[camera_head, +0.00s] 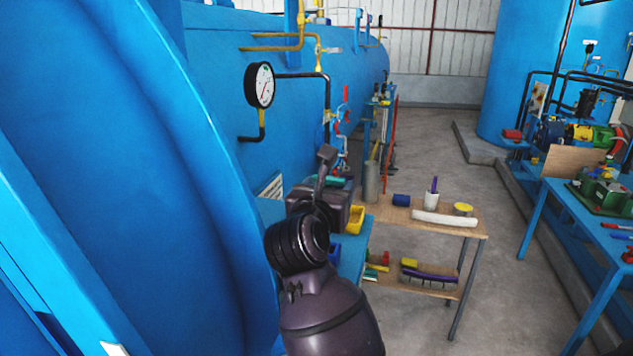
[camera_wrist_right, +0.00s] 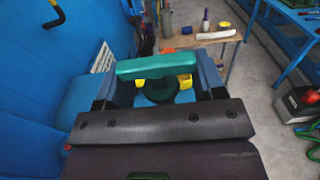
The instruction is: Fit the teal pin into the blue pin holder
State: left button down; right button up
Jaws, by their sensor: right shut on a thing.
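The teal pin (camera_wrist_right: 150,66) is T-shaped, with a crossbar on top and a rounder lower part (camera_wrist_right: 158,92). My right gripper (camera_wrist_right: 158,82) is shut on it, one finger on each side in the right wrist view. In the head view, my right gripper (camera_head: 328,186) is above the blue bench beside the big blue vessel, and only a sliver of teal shows behind it. The pin's lower end is hidden. I cannot clearly make out the blue pin holder; blue surfaces lie below and around the gripper. My left gripper is not in view.
A yellow bin (camera_head: 355,219) stands close to the right of my gripper. A wooden table (camera_head: 472,230) beyond holds a white bottle (camera_head: 431,201), a blue roll (camera_head: 401,200) and a yellow tape roll (camera_head: 463,209). The blue vessel (camera_head: 215,150) borders the left.

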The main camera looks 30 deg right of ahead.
jog(key=shift+s+r, duration=0.15)
jog(key=shift+s, duration=0.25)
jog(key=shift+w, duration=0.1)
jog(key=shift+f+b, duration=0.55)
jog(key=shift+f, duration=0.25)
notch_tip(320, 180, down, 2)
jog(key=shift+a+f+b, duration=0.1)
jog(key=shift+b, duration=0.7)
jog(key=shift+f+b, duration=0.75)
jog(key=shift+f, duration=0.25)
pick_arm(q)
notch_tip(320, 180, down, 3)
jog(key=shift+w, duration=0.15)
pick_arm(e)
jog(key=shift+f, duration=0.1)
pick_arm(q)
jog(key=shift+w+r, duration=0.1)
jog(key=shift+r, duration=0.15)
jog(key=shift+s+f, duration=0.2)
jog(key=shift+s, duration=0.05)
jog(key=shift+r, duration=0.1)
